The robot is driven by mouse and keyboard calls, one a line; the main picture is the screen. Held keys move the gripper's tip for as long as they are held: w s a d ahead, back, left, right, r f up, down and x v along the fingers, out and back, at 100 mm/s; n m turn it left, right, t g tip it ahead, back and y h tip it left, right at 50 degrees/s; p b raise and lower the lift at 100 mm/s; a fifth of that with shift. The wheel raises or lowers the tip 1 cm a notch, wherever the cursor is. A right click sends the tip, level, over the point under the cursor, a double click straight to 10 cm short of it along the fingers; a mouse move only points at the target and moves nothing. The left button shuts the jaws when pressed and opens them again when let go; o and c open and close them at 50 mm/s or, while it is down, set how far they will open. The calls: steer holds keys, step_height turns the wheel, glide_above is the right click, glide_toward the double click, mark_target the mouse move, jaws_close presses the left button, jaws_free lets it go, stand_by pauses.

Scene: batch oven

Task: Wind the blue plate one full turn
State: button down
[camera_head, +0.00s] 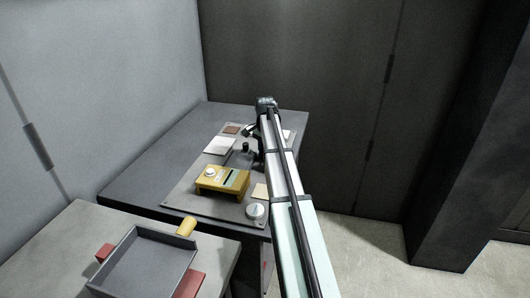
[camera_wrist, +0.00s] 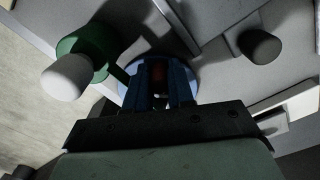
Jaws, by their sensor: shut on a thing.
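In the wrist view, the round blue plate (camera_wrist: 126,88) lies flat on the grey board under my gripper (camera_wrist: 158,82). Its light-blue rim shows on both sides of the fingers. The two dark fingers point at the plate and are shut on a reddish-brown knob (camera_wrist: 158,70) standing at its middle. The fingers hide much of the knob and plate. In the head view, my arm reaches over the right side of the table, and the blue plate is hidden behind it.
A green plate with a white knob (camera_wrist: 66,77) is close left of my fingers; a dark knob (camera_wrist: 260,46) is to the right. A tray (camera_head: 145,262) stands front left.

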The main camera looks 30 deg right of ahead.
steer(key=c, duration=1)
jaws_free()
step_height(320, 180, up, 14)
steer(key=shift+f, duration=0.1)
